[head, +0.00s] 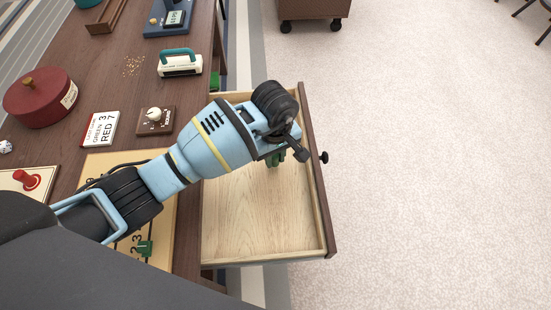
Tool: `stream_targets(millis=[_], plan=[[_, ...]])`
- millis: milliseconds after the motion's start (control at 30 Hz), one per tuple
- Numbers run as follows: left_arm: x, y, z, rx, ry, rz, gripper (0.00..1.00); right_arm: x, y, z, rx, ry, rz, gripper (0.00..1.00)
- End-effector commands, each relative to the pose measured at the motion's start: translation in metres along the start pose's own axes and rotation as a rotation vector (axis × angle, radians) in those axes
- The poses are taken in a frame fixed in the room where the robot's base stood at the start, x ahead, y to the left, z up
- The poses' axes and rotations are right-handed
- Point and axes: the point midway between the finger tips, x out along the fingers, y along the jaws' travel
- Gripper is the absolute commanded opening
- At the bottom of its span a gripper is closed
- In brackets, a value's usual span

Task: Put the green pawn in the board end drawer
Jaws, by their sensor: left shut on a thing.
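The board end drawer (245,225) is pulled out from the table's right side. It has a pale wooden floor and a dark front with a round black knob. My left gripper (288,148) is over the drawer, toward its front, and is shut on the green pawn (274,159). Only a small part of the pawn shows beneath the gripper. I cannot tell whether it touches the drawer floor. The game board (165,225) lies on the table, partly hidden by my left arm. My right gripper is out of view.
Another green piece (145,248) stands on the board. The table also holds a round red box (41,97), a score card (100,129), a dial box (155,120), a teal-handled block (180,64) and a red piece on a card (32,180). Open floor lies right.

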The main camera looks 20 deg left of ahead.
Motion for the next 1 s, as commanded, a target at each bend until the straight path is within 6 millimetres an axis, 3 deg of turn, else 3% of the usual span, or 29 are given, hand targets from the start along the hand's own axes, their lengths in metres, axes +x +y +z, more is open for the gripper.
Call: stream_targets(millis=[100,567,600,733,1000], plan=[[0.0143,0.0006,0.0001,0.000,-0.002,0.002,0.01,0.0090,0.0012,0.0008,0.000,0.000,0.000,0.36],[0.0179,0.0003,-0.0011,0.000,0.002,0.002,0.01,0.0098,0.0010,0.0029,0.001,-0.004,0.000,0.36],[0.0180,0.0003,-0.0010,0.000,0.002,0.002,0.24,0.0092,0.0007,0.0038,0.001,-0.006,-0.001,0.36],[0.0175,0.0004,-0.0008,0.000,0.002,0.002,0.41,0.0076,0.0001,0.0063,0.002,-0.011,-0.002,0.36],[0.0172,0.0006,-0.0006,0.000,0.002,0.003,0.43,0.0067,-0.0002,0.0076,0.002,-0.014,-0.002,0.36]])
